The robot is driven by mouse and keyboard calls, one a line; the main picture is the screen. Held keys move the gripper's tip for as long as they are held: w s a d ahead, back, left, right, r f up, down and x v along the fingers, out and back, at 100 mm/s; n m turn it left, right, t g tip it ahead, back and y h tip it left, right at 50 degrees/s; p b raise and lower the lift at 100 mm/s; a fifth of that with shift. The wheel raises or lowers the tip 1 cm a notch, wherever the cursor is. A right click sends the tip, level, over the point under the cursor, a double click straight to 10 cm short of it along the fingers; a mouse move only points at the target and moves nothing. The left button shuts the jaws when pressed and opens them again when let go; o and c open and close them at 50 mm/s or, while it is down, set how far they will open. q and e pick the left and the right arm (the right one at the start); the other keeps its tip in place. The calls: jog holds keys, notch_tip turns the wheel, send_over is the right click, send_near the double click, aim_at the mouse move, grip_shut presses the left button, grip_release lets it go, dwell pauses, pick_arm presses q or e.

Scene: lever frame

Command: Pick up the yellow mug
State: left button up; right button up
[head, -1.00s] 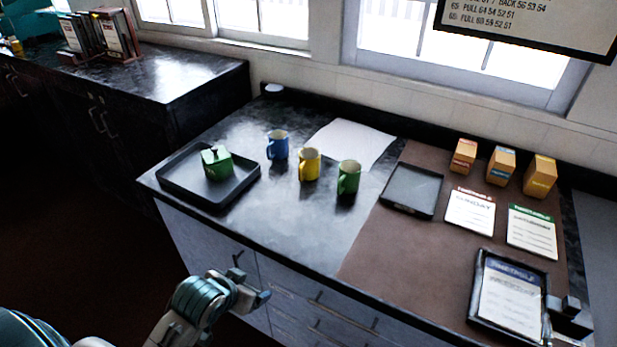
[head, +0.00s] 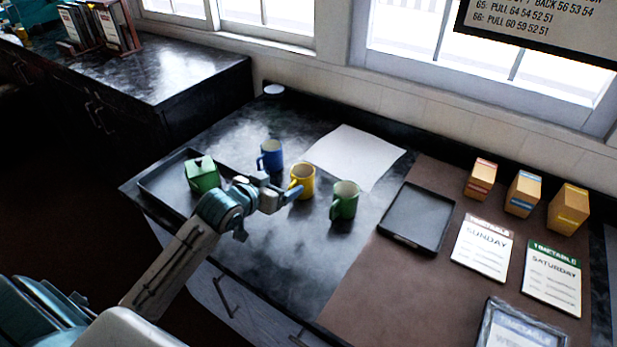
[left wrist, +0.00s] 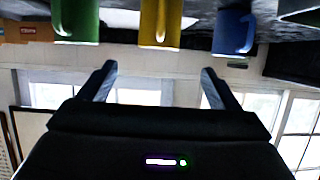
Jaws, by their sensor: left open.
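The yellow mug (head: 304,178) stands upright on the dark counter between the blue mug (head: 272,155) and the green mug (head: 345,199). Its handle faces left, toward my arm. My left gripper (head: 281,188) is open and empty, just left of the yellow mug near its handle side. In the left wrist view the picture is upside down, and the yellow mug (left wrist: 158,22) appears at the top, centred between the open fingers (left wrist: 158,76) and apart from them. The green and blue mugs flank it there. My right gripper is not in view.
A black tray (head: 157,190) with a green box-like pot (head: 202,174) lies left, partly behind my left arm. A white sheet (head: 357,155) lies behind the mugs. An empty dark tray (head: 417,217), timetable cards (head: 483,247) and several small boxes (head: 523,193) occupy the right.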

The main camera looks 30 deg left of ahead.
aim_at(297, 179)
pick_arm(q)
jog(key=p+x, duration=0.3)
jog(key=x, duration=0.5)
jog(key=shift+w+d, duration=0.1)
jog(key=shift+w, duration=0.15)
jog(key=shift+w+f, duration=0.25)
jog(key=shift+w, duration=0.1)
jog(key=shift+f, duration=0.1)
jog(key=c, duration=1)
jog(key=shift+c, duration=1)
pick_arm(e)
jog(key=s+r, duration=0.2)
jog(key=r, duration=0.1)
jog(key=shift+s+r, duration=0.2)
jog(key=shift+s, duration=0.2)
